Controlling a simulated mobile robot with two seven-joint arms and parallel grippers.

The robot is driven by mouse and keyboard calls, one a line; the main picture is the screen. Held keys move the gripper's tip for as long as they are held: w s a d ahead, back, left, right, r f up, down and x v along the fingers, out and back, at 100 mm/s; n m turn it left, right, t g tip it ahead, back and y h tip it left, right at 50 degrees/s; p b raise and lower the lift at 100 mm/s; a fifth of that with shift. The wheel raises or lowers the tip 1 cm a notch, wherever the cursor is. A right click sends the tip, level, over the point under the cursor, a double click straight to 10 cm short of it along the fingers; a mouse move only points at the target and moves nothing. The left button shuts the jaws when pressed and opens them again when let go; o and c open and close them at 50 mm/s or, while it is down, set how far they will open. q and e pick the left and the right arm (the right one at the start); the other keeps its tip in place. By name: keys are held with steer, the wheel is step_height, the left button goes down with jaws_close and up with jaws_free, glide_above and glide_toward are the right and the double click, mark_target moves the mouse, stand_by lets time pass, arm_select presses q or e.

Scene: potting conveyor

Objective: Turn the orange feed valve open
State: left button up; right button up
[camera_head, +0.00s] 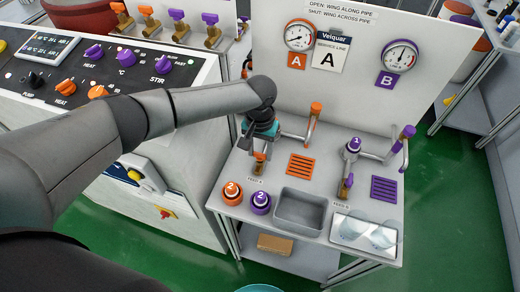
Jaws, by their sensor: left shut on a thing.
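The orange feed valve (260,158) is a brass body with an orange wing at the left of the bench, above a small label. My left gripper (258,147) comes down on it from above and is shut on its wing. The dark fingers and teal gripper body hide much of the wing, so I cannot tell whether it lies along or across the pipe. Gauge A (299,36) is on the white panel behind, with an orange A plate below; its reading is too small to tell. My right gripper is not in view.
A purple feed valve (346,183) stands to the right. The bench holds a grey basin (299,211), orange (231,193) and purple caps marked 2, slotted drains and a clear-domed tray (364,233). A control console (150,80) is at left. A sign (342,10) says open is wing along pipe.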

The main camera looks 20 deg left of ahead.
arm_select(q)
jaws_close()
